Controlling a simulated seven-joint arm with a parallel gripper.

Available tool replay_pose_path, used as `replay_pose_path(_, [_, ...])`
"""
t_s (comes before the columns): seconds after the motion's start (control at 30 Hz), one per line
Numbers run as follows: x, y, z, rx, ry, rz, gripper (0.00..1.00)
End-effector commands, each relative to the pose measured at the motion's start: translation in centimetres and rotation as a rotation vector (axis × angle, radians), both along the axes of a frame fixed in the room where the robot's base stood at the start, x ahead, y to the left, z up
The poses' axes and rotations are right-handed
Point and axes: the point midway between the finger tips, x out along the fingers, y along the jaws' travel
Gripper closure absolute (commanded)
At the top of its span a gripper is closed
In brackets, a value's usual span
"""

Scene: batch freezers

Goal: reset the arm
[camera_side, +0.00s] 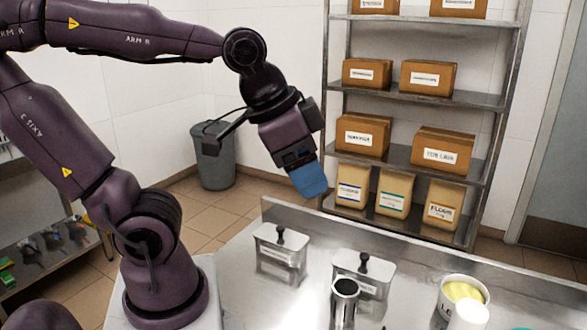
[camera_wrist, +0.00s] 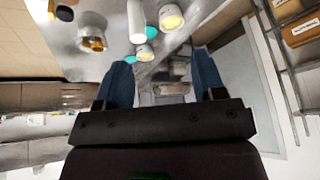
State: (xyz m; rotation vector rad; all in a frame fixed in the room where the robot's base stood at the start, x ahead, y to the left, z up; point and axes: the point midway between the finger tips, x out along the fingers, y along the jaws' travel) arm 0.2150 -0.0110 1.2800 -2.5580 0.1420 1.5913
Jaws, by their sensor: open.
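My gripper (camera_side: 311,181) hangs in the air above the back edge of the steel counter, tilted down to the right, with blue fingers. In the wrist view my gripper (camera_wrist: 163,82) shows its two blue fingers spread apart with nothing between them. Its fingertips touch nothing in the side view.
The steel counter (camera_side: 232,262) holds two lidded metal containers (camera_side: 279,256) (camera_side: 372,272), a metal cup (camera_side: 344,303), a white tub with yellow contents (camera_side: 447,296) and a white cylinder (camera_side: 470,316). Behind stand a shelf rack (camera_side: 480,169) with boxes and bags, and a grey bin (camera_side: 213,158).

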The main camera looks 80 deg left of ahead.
Motion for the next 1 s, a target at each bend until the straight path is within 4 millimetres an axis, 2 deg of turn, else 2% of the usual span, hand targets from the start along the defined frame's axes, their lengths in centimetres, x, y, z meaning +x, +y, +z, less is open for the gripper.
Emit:
replay_pose_path(0.1, [-1.5,1.0,-0.3,-0.046,-0.028,0.113,0.37])
replay_pose_path(0.2, [-1.9,1.2,-0.5,-0.06,-0.034,0.147,0.37])
replay_pose_path(1.0, [-1.9,1.1,-0.5,-0.061,-0.033,0.148,0.37])
